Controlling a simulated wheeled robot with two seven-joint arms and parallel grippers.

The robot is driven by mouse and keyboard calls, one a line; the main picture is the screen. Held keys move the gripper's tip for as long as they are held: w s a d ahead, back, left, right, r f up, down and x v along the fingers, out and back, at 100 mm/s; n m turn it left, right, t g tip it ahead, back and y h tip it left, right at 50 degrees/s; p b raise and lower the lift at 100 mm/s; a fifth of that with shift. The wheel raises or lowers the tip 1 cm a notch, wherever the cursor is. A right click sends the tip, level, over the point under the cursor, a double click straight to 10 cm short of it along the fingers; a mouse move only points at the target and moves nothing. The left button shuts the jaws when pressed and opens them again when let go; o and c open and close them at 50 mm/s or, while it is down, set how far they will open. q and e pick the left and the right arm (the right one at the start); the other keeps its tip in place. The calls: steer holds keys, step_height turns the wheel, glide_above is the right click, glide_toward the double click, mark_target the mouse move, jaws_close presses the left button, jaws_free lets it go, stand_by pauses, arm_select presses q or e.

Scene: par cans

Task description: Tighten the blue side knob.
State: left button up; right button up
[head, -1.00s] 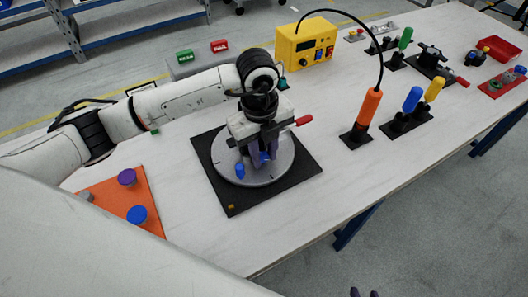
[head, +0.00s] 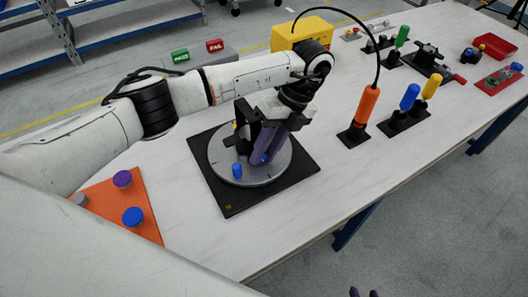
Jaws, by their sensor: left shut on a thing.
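A grey round disc (head: 218,152) lies on a black square plate (head: 230,203) on the bench. A dark fixture (head: 243,113) stands on the disc, partly hidden behind my gripper. The blue side knob (head: 264,157) shows low on the fixture, at my left fingertips. My left gripper (head: 262,156) comes in tilted from the upper right, its purple fingers shut on the knob, which they partly cover. A second blue peg (head: 237,171) stands upright on the disc, just left of the fingers.
An orange board (head: 112,205) with purple, blue and grey knobs lies left. An orange-handled tool (head: 366,106), blue-handled (head: 410,97) and yellow-handled (head: 431,86) tools stand right. A yellow box (head: 303,29) stands behind my wrist. The bench front right of the plate is clear.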

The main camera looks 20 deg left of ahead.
arm_select(q)
steer(key=o, duration=1.1)
steer(key=v, duration=1)
steer(key=shift+d+r+p, duration=0.1)
steer(key=shift+d+p, duration=0.05)
steer(key=shift+p, duration=0.15)
